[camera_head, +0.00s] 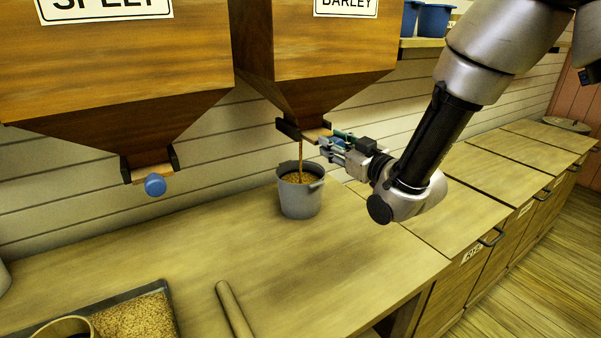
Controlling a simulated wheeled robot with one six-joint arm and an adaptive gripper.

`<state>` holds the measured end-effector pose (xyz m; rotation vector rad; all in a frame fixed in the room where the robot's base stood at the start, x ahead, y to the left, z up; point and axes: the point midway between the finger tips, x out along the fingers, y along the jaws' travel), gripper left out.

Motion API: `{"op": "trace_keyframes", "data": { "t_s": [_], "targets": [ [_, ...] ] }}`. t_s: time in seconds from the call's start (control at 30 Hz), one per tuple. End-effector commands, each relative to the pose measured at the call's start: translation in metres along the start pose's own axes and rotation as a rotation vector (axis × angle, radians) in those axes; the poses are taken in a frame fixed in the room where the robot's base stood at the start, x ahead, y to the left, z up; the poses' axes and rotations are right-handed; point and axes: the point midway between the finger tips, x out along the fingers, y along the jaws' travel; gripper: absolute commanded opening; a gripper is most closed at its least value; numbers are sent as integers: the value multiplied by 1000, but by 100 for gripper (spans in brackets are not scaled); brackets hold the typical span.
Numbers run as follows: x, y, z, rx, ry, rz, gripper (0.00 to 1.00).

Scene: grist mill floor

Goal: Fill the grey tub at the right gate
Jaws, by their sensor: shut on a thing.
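The grey tub (301,199) stands upright on the counter under the barley hopper (330,50). Brown grain (299,178) shows inside it, near the rim. A thin stream of grain (301,152) falls from the barley gate (316,134) into the tub. My gripper (334,143) is at that gate, coming from the right, shut on its blue knob (338,142), which is partly hidden by the fingers. The gate's wooden slide sticks out a little. The spelt hopper (115,70) at the left has its own gate with a blue knob (155,185); no grain falls there.
A dark tray (172,303) of grain with a round scoop or cup (66,327) lies at the front left. A wooden stick (233,310) lies beside it. Blue tubs (434,20) stand on a shelf at the back. The counter (200,240) around the tub is clear.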

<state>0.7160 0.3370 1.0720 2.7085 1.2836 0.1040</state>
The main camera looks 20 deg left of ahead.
Motion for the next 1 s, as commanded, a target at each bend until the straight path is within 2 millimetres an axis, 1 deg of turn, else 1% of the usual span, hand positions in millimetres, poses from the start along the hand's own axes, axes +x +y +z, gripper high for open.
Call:
{"op": "trace_keyframes", "data": {
  "t_s": [0.03,0.4,0.47,0.7,1.0],
  "targets": [
    [-2,0,5,1,-14,1,0],
    [-1,0,5,1,-14,1,0],
    [3,0,5,1,-13,1,0],
    [31,2,6,1,-12,1,0],
    [36,2,5,1,-10,1,0]
  ]
}}
